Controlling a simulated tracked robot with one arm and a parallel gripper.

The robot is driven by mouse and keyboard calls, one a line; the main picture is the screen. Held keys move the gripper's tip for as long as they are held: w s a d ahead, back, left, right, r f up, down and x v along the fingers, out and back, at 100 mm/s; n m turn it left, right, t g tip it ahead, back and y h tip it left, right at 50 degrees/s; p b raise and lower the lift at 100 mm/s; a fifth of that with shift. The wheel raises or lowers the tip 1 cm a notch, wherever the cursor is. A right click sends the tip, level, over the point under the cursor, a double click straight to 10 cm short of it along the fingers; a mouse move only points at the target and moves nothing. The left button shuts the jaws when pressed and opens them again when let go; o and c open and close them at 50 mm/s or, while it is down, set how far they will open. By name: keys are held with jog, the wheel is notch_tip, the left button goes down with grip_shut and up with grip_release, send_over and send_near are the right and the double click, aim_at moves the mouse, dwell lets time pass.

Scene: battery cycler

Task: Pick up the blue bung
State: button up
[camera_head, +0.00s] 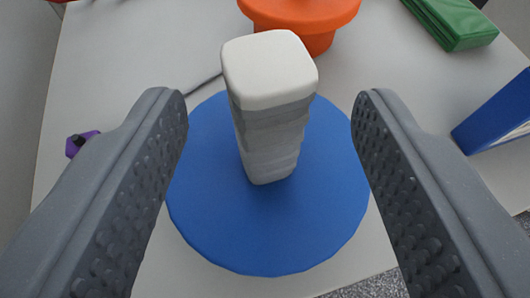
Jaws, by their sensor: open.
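The blue bung shows as a flat blue disc (215,215) on the white table, with an upright pale grey-white block-shaped grip (268,110) rising from its middle. My gripper (270,115) is open, with one grey dimpled finger on each side of the grip. There is a clear gap between each finger and the grip, and neither finger touches it. The fingers cover parts of the disc's left and right edges.
An orange round object (300,14) stands just behind the bung. A green box (452,22) lies at the back right, and a blue and white object (498,115) is at the right edge. A small purple object (80,143) is at the left. The table's front edge is close below the disc.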

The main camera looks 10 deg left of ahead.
aim_at(267, 62)
jog(key=shift+f+x, duration=0.25)
jog(key=shift+x, duration=1.6)
jog(key=shift+s, duration=0.15)
grip_shut()
jog(key=shift+r, duration=0.15)
jog(key=shift+r, duration=0.25)
notch_tip(267, 62, up, 3)
jog(key=shift+f+p, duration=0.1)
jog(key=shift+p, duration=0.2)
jog(key=s+d+r+p, duration=0.1)
jog(key=s+d, duration=0.2)
jog(key=s, duration=0.4)
jog(key=s+d+r+p, duration=0.1)
jog(key=s+d, duration=0.1)
jog(key=s, duration=0.5)
jog(key=r, duration=0.1)
jog(key=r+p, duration=0.1)
jog(key=r, duration=0.1)
jog(key=s+r+p, duration=0.1)
jog(key=shift+d+r, duration=0.3)
